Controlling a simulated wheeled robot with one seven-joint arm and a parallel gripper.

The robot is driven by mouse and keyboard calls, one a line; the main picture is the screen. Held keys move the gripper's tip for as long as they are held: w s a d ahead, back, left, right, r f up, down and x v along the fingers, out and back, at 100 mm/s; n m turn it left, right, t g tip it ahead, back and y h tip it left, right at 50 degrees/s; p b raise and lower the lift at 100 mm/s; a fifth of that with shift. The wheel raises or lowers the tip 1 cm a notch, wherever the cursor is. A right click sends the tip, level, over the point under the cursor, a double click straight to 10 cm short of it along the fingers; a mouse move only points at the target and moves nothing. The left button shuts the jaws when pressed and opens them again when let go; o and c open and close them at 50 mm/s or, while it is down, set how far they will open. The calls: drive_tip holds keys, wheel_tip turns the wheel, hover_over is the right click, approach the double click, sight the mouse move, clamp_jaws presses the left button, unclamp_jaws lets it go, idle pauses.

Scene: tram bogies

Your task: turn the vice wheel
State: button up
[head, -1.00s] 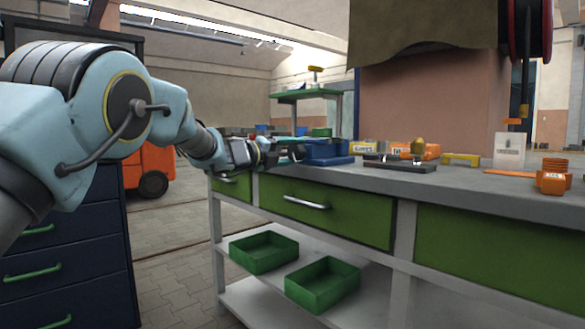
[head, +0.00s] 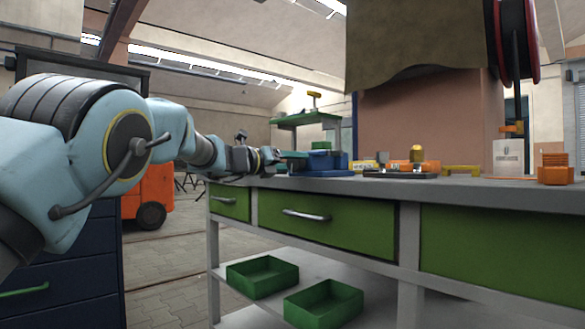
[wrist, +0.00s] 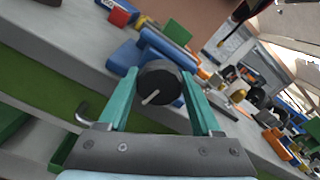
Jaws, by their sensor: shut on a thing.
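The blue vice (head: 326,163) stands on the workbench near its left end. In the wrist view its blue body (wrist: 126,58) lies beyond the dark round wheel (wrist: 163,80), which has a pale handle pin. My gripper (wrist: 160,74) has its two teal fingers on either side of the wheel and is shut on it. In the head view my gripper (head: 275,158) reaches the vice from the left. The wheel is hard to make out there, hidden by the fingers.
The bench top (head: 480,184) carries a dark tray (head: 400,175) with small parts, a yellow handle (head: 462,170) and an orange block (head: 555,170) right of the vice. Green drawers (head: 325,220) are below. A red reel (head: 517,40) hangs at upper right.

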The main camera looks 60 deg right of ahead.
drive_tip(key=shift+f, duration=0.1)
idle(0.3)
drive_tip(key=o, duration=1.4)
drive_tip(key=shift+a, duration=0.1)
drive_tip(key=v, duration=1)
drive_tip(key=shift+a, duration=0.3)
drive_tip(key=shift+w, duration=0.15)
